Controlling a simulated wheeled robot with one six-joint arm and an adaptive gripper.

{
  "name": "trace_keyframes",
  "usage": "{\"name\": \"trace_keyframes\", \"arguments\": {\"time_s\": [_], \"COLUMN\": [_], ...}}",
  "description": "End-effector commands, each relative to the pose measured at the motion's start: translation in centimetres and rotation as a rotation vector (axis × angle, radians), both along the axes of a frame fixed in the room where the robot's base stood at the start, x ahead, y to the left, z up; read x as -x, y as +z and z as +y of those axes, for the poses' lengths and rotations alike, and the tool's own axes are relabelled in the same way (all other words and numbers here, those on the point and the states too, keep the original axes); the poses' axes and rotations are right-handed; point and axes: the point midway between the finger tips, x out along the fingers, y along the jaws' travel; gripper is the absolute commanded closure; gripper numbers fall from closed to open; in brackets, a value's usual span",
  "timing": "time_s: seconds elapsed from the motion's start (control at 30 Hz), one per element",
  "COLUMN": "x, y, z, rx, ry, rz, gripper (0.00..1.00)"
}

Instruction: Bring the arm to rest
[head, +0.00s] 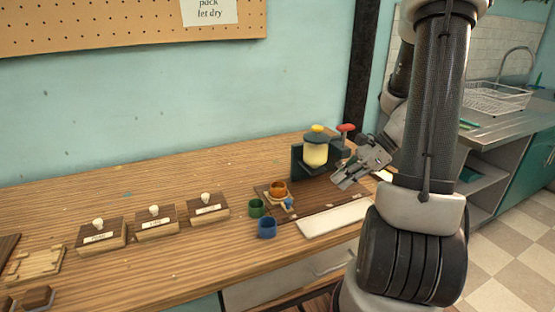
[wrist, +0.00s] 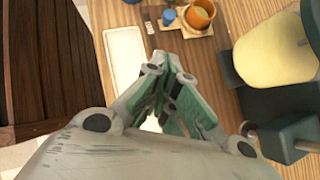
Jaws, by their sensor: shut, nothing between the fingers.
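My gripper (head: 345,182) is at the end of my bent arm, above the right part of the wooden bench. It is just in front of a dark press-like stand that holds a cream jar with a yellow cap (head: 316,149). In the wrist view, the fingers of my gripper (wrist: 180,78) are closed together with nothing between them. The cream jar (wrist: 277,50) shows to the right of the fingers there, and a white tray (wrist: 124,58) lies to their left. My gripper is apart from the cups.
An orange cup (head: 278,188), a green cup (head: 256,208) and a blue cup (head: 267,228) stand left of the gripper. The white tray (head: 332,219) lies near the front edge. Three lidded wooden boxes (head: 155,221) stand further left. A sink counter with a wire rack (head: 497,97) is at right.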

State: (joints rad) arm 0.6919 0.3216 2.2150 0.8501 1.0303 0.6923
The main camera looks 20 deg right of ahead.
Motion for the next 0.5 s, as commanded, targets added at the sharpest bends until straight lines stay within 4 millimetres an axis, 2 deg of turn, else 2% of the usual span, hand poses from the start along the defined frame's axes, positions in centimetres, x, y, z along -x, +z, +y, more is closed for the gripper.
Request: {"name": "trace_keyframes", "arguments": {"time_s": [0.23,0.27,0.33,0.4,0.5], "x": [0.3,0.9,3.4,5.9,7.8], "y": [-0.2,-0.4,-1.1,-0.2,1.6], "z": [-0.2,-0.3,-0.6,-0.9,-0.7], "rx": [0.035,0.052,0.102,0.187,0.292], "ry": [0.079,0.125,0.276,0.461,0.686], "rz": [-0.047,-0.056,-0.072,-0.113,-0.169], "gripper": [1.0,1.0,1.0,1.0,1.0]}}
